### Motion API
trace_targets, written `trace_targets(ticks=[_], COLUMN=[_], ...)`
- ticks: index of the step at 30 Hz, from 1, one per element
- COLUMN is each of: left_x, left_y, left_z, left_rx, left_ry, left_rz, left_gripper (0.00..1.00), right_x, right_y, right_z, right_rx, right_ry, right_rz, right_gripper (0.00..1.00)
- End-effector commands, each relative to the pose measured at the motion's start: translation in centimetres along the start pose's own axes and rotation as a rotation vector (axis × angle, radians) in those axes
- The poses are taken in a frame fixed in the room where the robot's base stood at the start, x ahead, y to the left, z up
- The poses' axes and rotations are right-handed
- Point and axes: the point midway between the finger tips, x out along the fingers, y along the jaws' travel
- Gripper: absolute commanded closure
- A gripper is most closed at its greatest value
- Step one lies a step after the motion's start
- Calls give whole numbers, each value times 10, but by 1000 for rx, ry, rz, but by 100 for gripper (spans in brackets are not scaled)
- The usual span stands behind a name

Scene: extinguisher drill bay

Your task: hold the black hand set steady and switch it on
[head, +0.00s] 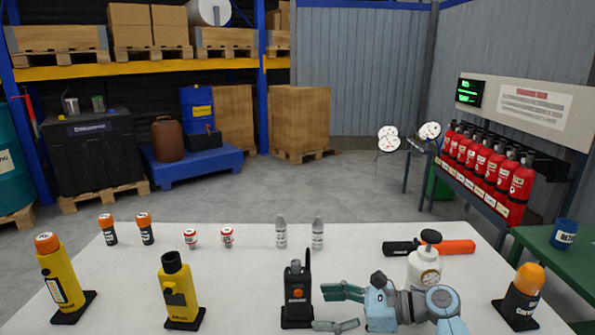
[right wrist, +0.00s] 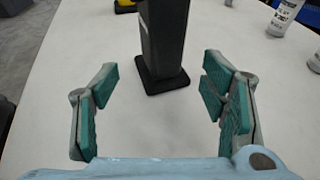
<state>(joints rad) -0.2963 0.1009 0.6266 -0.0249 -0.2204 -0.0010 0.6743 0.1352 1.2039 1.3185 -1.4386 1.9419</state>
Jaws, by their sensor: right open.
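The black hand set (head: 297,292) stands upright on a flat dark foot at the front middle of the white table. In the right wrist view the hand set (right wrist: 164,38) stands ahead, roughly between the lines of the two green-padded fingers, with clear gaps on both sides. The fingers do not appear to touch it. My left gripper is not in view.
A white gauge canister (head: 425,265) is behind my right wrist. An orange-domed black unit (head: 522,295) stands right.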

Motion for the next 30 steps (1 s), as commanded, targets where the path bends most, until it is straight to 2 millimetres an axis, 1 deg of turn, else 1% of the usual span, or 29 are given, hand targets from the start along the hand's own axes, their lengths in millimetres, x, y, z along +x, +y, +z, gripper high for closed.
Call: trace_targets(ticks=[1, 3, 4, 6, 10, 14, 19, 20, 21, 28, 29, 30], left_x=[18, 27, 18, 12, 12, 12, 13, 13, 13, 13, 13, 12], left_y=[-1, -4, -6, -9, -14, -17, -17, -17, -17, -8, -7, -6], left_z=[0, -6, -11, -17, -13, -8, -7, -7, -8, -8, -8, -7], left_rx=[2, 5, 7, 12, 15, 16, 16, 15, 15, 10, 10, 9], left_ry=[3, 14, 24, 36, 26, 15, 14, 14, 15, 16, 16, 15], left_rz=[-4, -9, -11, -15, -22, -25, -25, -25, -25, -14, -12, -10], left_gripper=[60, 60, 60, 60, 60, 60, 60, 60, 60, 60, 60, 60], right_x=[13, 26, 30, 40, 54, 59, 59, 59, 58, 58, 58, 58], right_y=[0, 0, 1, 1, 0, 0, 0, 0, 0, 0, 0, 0], right_z=[-9, -8, -3, 0, -1, -1, -2, -2, -2, -2, -2, -3], right_rx=[-1, -1, 4, 4, 2, 1, 1, 1, 1, 2, 2, 3], right_ry=[-3, -3, -1, -1, -1, 0, 1, 1, 1, 1, 1, 2], right_rz=[1, 0, 1, 1, -1, -3, -3, -3, -3, -3, -3, -2], right_gripper=[34, 34, 34, 34, 34, 34, 34, 35, 42, 78, 81, 81])
